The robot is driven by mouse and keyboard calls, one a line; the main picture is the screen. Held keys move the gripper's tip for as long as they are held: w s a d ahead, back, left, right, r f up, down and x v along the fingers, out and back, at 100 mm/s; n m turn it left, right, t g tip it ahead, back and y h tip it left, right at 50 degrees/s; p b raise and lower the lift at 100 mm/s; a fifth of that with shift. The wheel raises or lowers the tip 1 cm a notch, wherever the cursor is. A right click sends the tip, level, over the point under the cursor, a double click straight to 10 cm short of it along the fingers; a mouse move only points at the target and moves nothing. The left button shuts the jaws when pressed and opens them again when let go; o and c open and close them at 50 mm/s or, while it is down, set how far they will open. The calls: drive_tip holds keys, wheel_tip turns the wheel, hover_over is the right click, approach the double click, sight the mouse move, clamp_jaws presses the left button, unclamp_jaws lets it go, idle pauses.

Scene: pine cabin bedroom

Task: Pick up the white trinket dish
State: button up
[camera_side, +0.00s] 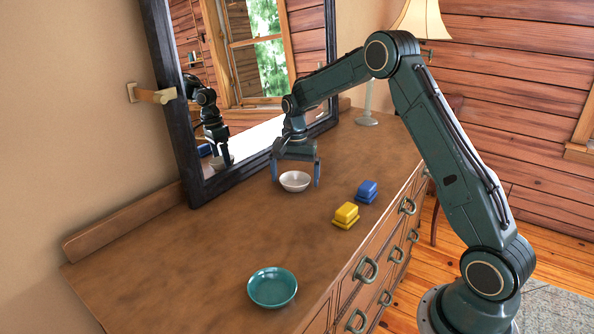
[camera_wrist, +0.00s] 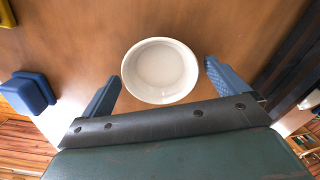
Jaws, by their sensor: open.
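The white trinket dish (camera_side: 295,181) is a small round bowl standing upright on the dresser top, near the mirror. In the wrist view the dish (camera_wrist: 160,70) shows whole and empty, just beyond the fingertips and between their lines. My gripper (camera_side: 296,182) points down over the dish, with one blue finger on each side of it. The gripper (camera_wrist: 162,80) is open and holds nothing. I cannot tell whether either finger touches the dish.
A yellow butter-dish-shaped box (camera_side: 346,214) and a blue one (camera_side: 367,191) stand near the dresser's front edge. A teal bowl (camera_side: 272,287) sits nearer the camera. The framed mirror (camera_side: 190,130) rises close behind the white dish. The dresser's (camera_side: 180,260) left middle is clear.

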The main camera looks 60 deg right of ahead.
drive_tip(key=shift+c, duration=0.2)
drive_tip(key=c, duration=1)
drive_tip(key=shift+r, duration=0.1)
wheel_tip(320, 180, up, 20)
drive_tip(key=shift+f, duration=0.1)
idle(0.6)
